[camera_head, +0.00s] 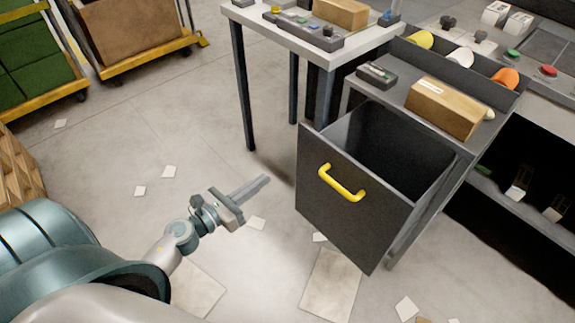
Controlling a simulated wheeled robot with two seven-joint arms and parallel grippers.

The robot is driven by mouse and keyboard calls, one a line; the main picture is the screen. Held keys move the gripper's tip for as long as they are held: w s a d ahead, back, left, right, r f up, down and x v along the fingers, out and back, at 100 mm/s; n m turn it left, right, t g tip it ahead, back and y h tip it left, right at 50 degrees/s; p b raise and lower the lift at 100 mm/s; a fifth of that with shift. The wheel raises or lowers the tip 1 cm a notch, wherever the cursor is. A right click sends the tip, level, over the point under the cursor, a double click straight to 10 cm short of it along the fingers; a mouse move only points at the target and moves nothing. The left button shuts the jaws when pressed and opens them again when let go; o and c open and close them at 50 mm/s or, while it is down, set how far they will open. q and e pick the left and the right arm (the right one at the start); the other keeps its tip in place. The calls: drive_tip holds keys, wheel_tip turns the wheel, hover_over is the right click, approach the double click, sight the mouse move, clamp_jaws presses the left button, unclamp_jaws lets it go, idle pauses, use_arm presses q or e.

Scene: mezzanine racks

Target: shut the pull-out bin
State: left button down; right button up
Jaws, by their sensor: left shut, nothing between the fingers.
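The pull-out bin (345,210) is a dark grey box with a yellow handle (341,183) on its front panel. It stands well out from the grey cabinet (458,188), and its open top shows an empty-looking inside. My left gripper (262,183) is shut and empty. In the picture it is left of the bin's front panel, apart from it, with its fingers pointing up and right over the floor. My right gripper is not in view.
A cardboard box (446,107) and a small dark device (377,74) lie on the cabinet top. A light-topped table (316,50) stands behind the bin. Carts (138,58) are at the far left. Paper scraps lie on otherwise open floor.

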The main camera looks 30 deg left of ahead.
sight(306, 147)
use_arm(q)
drive_tip(key=r+m, duration=0.2)
drive_tip(key=shift+s+d+r+m+h, duration=0.15)
drive_tip(key=shift+s+m+h, duration=0.15)
drive_tip(key=shift+h, duration=0.1)
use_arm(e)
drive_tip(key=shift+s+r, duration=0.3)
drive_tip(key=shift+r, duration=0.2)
use_arm(q)
drive_tip(key=shift+w, duration=0.1)
